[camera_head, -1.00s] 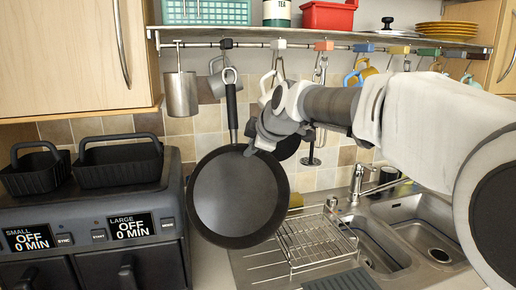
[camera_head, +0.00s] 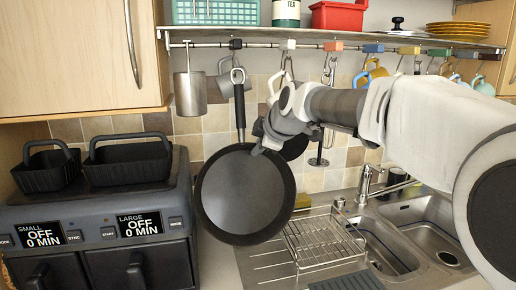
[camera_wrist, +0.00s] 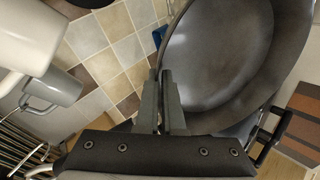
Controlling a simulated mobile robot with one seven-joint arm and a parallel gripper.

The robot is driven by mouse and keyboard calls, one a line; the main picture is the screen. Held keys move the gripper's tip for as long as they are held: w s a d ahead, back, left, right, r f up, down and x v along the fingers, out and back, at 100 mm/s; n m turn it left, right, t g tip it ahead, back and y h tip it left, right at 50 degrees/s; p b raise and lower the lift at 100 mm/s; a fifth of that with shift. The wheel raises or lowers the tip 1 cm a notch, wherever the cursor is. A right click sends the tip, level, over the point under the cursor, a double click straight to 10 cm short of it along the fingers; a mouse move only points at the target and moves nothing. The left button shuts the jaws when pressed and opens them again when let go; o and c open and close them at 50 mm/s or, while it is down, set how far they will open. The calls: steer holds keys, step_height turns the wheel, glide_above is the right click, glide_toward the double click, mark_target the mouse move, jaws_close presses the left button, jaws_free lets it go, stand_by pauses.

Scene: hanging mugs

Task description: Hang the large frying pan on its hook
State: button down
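The large frying pan (camera_head: 243,192) hangs upright with its dark inside facing me, its handle pointing up. The ring at the handle's top overlaps the hook below the black block (camera_head: 235,44) on the rail; I cannot tell whether the hook passes through it. My gripper (camera_head: 262,148) is at the pan's upper right rim. In the wrist view, my gripper's fingers (camera_wrist: 161,85) are close together at the edge of the pan (camera_wrist: 222,50), shut on its rim. The exact contact is partly hidden.
A metal pot (camera_head: 190,92) and a grey mug (camera_head: 224,80) hang close to the pan's handle. A smaller dark pan (camera_head: 294,146) hangs behind my gripper. An air fryer (camera_head: 100,215) stands left, and a wire rack (camera_head: 322,240) and sink (camera_head: 420,225) lie below right.

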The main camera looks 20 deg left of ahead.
steer(key=shift+w+a+r+p, duration=0.1)
steer(key=shift+w+a+p, duration=0.35)
steer(key=shift+w, duration=0.2)
steer(key=shift+w+a+r+p, duration=0.1)
steer(key=shift+w+a+p, duration=0.3)
steer(key=shift+w, duration=0.25)
stand_by(1.2)
steer(key=shift+x, duration=0.85)
stand_by(1.2)
steer(key=shift+d+f, duration=0.15)
stand_by(0.4)
